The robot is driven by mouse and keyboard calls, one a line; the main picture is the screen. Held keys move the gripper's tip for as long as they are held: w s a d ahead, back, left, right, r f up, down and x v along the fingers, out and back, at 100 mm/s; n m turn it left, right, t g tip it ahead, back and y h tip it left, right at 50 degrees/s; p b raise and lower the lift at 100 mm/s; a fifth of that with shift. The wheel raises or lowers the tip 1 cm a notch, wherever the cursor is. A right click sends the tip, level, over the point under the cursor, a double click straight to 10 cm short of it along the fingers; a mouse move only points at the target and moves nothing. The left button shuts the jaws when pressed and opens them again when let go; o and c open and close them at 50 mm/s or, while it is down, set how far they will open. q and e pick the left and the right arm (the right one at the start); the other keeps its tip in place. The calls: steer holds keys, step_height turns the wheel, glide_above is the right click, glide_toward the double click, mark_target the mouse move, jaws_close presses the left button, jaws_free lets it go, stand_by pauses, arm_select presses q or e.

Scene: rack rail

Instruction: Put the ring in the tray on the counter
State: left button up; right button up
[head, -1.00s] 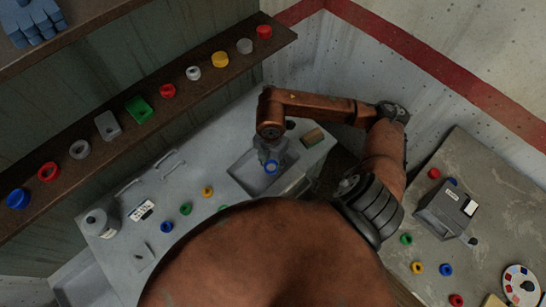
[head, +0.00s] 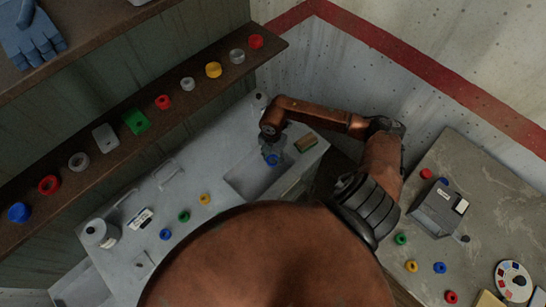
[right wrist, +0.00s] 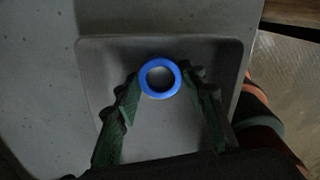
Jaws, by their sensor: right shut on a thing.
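A blue ring (right wrist: 147,92) is held between the fingertips of my right gripper (right wrist: 160,82), which is shut on it. The ring also shows in the head view (head: 273,160). Ring and gripper are over a grey, rounded-square tray-like recess (head: 240,187) in the counter. In the right wrist view the recess (right wrist: 90,62) surrounds the ring, which lies towards its middle. I cannot tell how high the ring is above the recess floor. The left gripper is not in view.
The counter (head: 185,235) carries several small rings, a grey canister (head: 100,233) and a sponge-like block (head: 305,143). A shelf (head: 205,95) with a row of coloured parts runs behind it. A side table (head: 470,230) at right holds a grey box (head: 438,208).

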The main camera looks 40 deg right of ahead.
steer(key=shift+f, duration=0.25)
steer(key=o, duration=1.1)
steer(key=shift+o, duration=0.2)
steer(key=shift+r, duration=0.1)
steer(key=shift+r, duration=0.25)
step_height(320, 180, up, 12)
steer(key=b, duration=0.1)
steer(key=shift+f+b, duration=0.15)
steer(key=shift+b, duration=0.2)
